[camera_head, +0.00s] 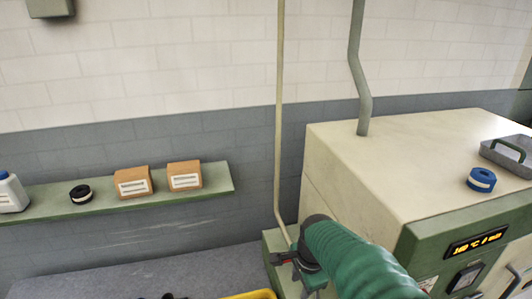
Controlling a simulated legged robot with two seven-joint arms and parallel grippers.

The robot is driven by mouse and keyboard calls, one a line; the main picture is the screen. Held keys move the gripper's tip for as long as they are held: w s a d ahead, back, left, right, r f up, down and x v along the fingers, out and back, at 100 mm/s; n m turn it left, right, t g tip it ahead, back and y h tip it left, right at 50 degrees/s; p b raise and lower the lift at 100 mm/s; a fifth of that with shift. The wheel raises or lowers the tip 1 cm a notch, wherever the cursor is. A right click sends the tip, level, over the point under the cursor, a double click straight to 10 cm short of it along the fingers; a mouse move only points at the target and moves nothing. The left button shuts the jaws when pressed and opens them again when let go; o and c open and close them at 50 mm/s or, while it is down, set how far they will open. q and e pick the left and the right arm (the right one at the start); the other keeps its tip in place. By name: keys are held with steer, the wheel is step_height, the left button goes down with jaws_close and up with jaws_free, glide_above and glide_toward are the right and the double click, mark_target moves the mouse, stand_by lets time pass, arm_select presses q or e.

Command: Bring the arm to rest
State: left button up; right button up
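My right arm, in a green sleeve, comes in from the lower right in the head view. Its dark gripper (280,258) with a red part points left, in front of the machine's lower left corner. Its fingers are too small and overlapped to show whether they are open or shut, and no held object can be made out. My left gripper cannot be identified in the view.
A cream and green machine (390,170) stands at right, with a blue roll (481,180) and a metal tray (508,158) on top. A green shelf (215,185) holds a bottle, black roll and two boxes. A yellow edge (250,295) and dark shapes (165,296) show at bottom.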

steer(key=s+d+f+n+b, duration=0.5)
steer(key=s+f+n, duration=0.2)
steer(key=s+f, duration=0.1)
steer(key=s+d+f+n+b, duration=0.5)
steer(key=s+f+n, duration=0.1)
steer(key=s+f, duration=0.3)
steer(key=shift+d+f+n+h, duration=0.2)
steer(key=shift+d+n+h, duration=0.1)
steer(key=shift+d+n, duration=0.1)
